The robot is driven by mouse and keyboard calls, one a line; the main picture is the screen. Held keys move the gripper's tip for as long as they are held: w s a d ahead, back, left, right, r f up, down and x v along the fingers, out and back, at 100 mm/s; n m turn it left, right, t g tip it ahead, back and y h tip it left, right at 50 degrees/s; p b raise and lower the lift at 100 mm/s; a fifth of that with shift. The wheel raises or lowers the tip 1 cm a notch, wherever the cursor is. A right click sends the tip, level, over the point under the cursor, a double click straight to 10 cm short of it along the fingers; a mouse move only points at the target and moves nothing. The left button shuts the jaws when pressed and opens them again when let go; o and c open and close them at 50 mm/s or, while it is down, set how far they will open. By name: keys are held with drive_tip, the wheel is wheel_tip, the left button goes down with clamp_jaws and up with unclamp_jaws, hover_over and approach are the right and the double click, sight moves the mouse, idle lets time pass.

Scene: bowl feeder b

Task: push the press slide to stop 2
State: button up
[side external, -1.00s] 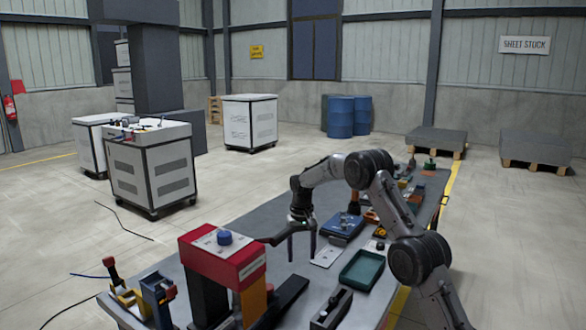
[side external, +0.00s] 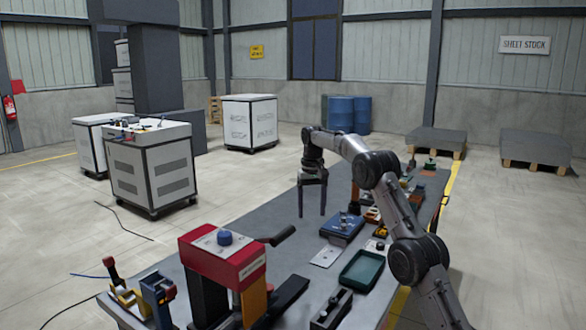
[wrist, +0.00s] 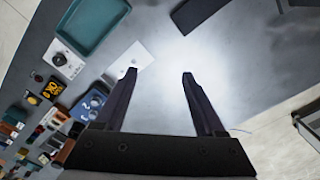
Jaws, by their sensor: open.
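The press (side external: 225,252) stands at the near left of the bench in the side view, with a red top, a blue knob (side external: 224,238) and a black lever (side external: 277,237) reaching right. A dark bar (side external: 283,300) runs out from its base beside an orange upright (side external: 254,303); I cannot tell whether this bar is the slide. Stop 2 cannot be made out. My gripper (side external: 312,212) is open and empty above the bench, beyond the lever and apart from it. In the wrist view its fingers (wrist: 158,75) point at bare bench.
A green tray (side external: 362,270), a pale plate (side external: 327,257) and a blue box (side external: 342,228) lie right of the press. A dark block (side external: 331,310) is at the near edge. Small parts crowd the bench's far right. Bench beneath my gripper is clear.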

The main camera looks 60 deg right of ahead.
drive_tip(key=s+a+r+n+t+h, duration=0.1)
drive_tip(key=s+a+r+n+t, duration=0.1)
drive_tip(key=a+r, duration=1.4)
drive_tip(key=shift+s+a+r+n, duration=0.4)
drive_tip(key=shift+s+r+n, duration=0.1)
drive_tip(key=shift+s+r, duration=0.55)
drive_tip(key=shift+f, duration=0.1)
drive_tip(key=s+a+r+n+t, duration=0.1)
drive_tip(key=s+a+r+t, duration=0.1)
drive_tip(key=s+a+r, duration=0.4)
drive_tip(key=s+a+f+n, duration=0.2)
drive_tip(key=s+a+f, duration=0.1)
drive_tip(key=s+a, duration=0.5)
drive_tip(key=s+a+f+n, duration=0.1)
drive_tip(key=s+f, duration=0.5)
drive_tip(key=f, duration=0.2)
drive_tip(key=s+a+f+n+t+y, duration=0.1)
drive_tip(key=s+f+n, duration=0.1)
drive_tip(key=s+f, duration=0.4)
wheel_tip(320, 180, down, 3)
drive_tip(key=shift+s+f+t, duration=0.1)
drive_tip(key=shift+s+t, duration=0.15)
drive_tip(key=shift+t, duration=0.05)
